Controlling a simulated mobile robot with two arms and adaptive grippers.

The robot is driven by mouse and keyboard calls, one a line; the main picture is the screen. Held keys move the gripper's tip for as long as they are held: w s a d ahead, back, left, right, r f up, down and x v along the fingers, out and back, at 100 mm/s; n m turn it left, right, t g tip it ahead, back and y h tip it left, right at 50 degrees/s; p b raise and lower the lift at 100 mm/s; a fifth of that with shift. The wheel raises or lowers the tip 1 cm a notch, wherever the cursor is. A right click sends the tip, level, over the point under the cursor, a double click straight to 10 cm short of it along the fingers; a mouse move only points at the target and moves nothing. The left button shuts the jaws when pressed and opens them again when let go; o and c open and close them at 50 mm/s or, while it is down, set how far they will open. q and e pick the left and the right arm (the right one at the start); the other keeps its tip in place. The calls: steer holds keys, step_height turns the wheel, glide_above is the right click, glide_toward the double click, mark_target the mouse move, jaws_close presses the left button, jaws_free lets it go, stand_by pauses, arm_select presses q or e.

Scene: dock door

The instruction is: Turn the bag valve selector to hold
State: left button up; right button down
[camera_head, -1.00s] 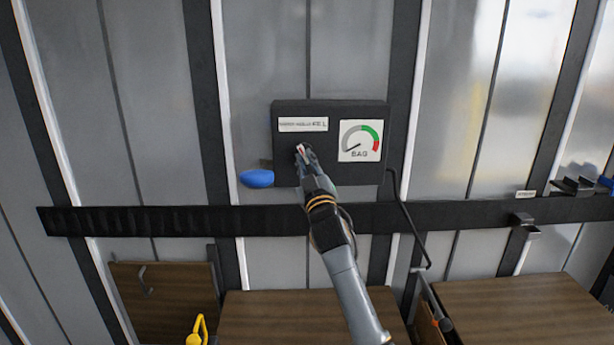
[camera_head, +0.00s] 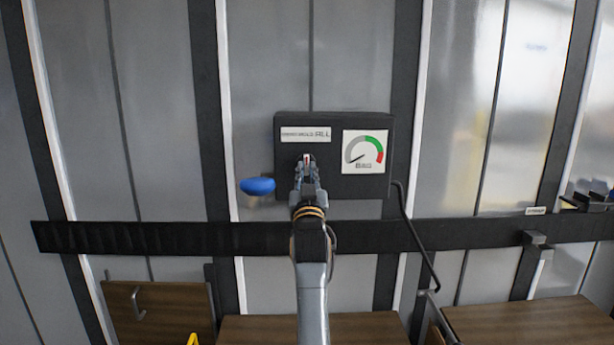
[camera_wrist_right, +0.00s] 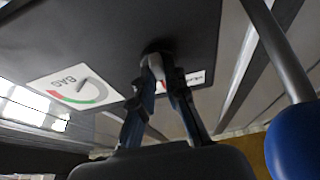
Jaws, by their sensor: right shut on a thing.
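The black valve box (camera_head: 330,188) is fixed to the ribbed metal wall in the head view, and it fills the upper part of the right wrist view (camera_wrist_right: 110,40). It bears a white label strip (camera_head: 305,134) and a BAG gauge (camera_head: 363,152), whose needle points to the lower left. My right gripper (camera_head: 306,167) is at the box's lower left, shut on the selector knob, which is mostly hidden between its fingers. The knob shows pale between the fingertips in the wrist view (camera_wrist_right: 155,64). My left gripper is not in view.
A blue rounded handle (camera_head: 257,186) sticks out left of the box, close to my right gripper. A black hose (camera_head: 408,218) hangs at the box's right. A dark rail (camera_head: 130,237) crosses the wall below. Brown wooden panels (camera_head: 530,325) lie lower down.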

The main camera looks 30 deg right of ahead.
steer(key=c, duration=1.4)
jaws_free()
steer(key=shift+o, duration=0.2)
steer(key=v, duration=0.7)
steer(key=shift+s+a, duration=0.2)
steer(key=shift+f, duration=0.15)
